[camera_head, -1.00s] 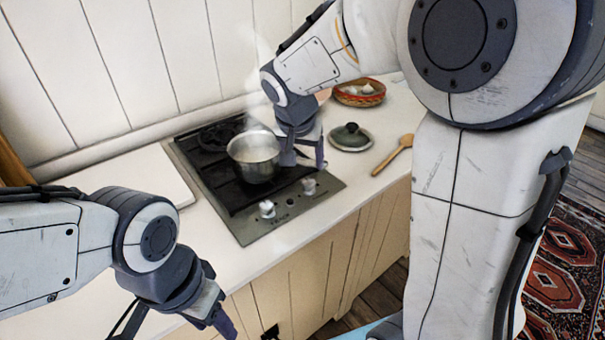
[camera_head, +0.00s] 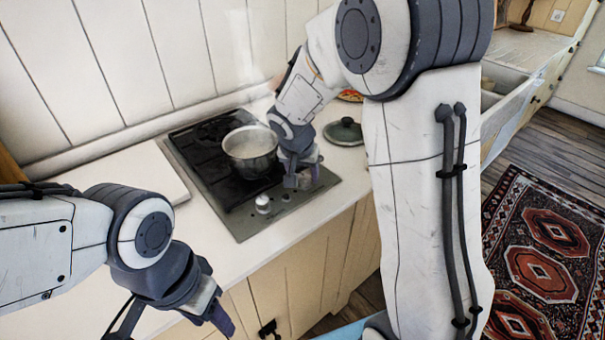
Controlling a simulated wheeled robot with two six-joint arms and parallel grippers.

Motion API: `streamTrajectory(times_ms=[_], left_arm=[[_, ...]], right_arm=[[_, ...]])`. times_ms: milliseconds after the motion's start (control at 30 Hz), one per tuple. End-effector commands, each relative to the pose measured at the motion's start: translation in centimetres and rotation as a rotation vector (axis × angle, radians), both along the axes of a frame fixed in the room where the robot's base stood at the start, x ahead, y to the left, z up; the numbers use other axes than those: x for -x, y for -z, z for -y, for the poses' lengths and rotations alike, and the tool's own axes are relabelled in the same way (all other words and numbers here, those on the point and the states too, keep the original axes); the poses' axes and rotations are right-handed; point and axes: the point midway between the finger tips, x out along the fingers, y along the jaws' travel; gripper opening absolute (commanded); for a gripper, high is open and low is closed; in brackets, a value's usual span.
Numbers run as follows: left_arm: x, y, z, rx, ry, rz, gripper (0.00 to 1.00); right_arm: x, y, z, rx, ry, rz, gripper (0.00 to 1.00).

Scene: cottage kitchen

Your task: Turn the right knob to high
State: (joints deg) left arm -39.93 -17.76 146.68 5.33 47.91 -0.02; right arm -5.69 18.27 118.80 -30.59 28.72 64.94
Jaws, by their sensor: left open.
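The stove (camera_head: 240,227) is a dark two-burner hob set in the pale counter, with knobs along its front panel. The left knob (camera_head: 263,204) is in plain view. The right knob is hidden, or nearly so, behind my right gripper (camera_head: 303,182), which points down over the right end of the panel. Its fingers are at the knob's place; I cannot tell whether they touch or grip the knob. Its setting cannot be read. My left gripper (camera_head: 222,316) is open and empty in front of the counter's front edge, away from the stove.
A steel pot (camera_head: 250,157) stands on the hob just left of my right gripper. A dark lid (camera_head: 344,131) lies on the counter to the right. A pale board (camera_head: 135,178) lies left of the stove. A red patterned rug (camera_head: 545,260) is on the floor.

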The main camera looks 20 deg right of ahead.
Motion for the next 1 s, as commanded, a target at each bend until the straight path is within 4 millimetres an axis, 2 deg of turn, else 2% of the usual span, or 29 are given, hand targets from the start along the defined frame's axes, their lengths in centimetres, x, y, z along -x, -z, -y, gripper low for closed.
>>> streamTrajectory(times_ms=[33,100,133,533,800,833,900,1000], left_arm=[[0.00,0.00,0.00,0.000,0.000,0.000,0.50],[0.00,0.00,0.00,0.000,0.000,0.000,0.50],[0.00,0.00,0.00,0.000,0.000,0.000,0.50],[0.00,-0.52,0.00,0.000,0.000,0.000,0.50],[-0.01,-0.48,0.00,0.000,0.000,0.000,0.50],[-0.01,-0.48,0.00,0.000,0.000,0.000,0.50],[-0.01,-0.48,0.00,0.000,0.000,0.000,0.50],[0.00,-0.48,-0.01,0.000,0.000,0.000,0.50]], right_arm=[[0.00,-0.01,0.00,0.000,0.000,0.000,0.35],[0.01,-0.01,-0.01,0.000,0.000,0.000,0.08],[0.02,-0.02,-0.01,0.000,0.000,0.000,0.00],[0.12,-0.07,0.10,-0.001,-0.126,-0.002,0.00],[0.12,-0.03,0.09,0.000,-0.132,-0.001,0.00],[0.12,-0.03,0.09,0.000,-0.132,-0.001,0.47],[0.12,-0.03,0.09,0.000,-0.132,-0.001,0.69],[0.10,-0.04,0.09,0.000,-0.132,-0.001,0.69]])
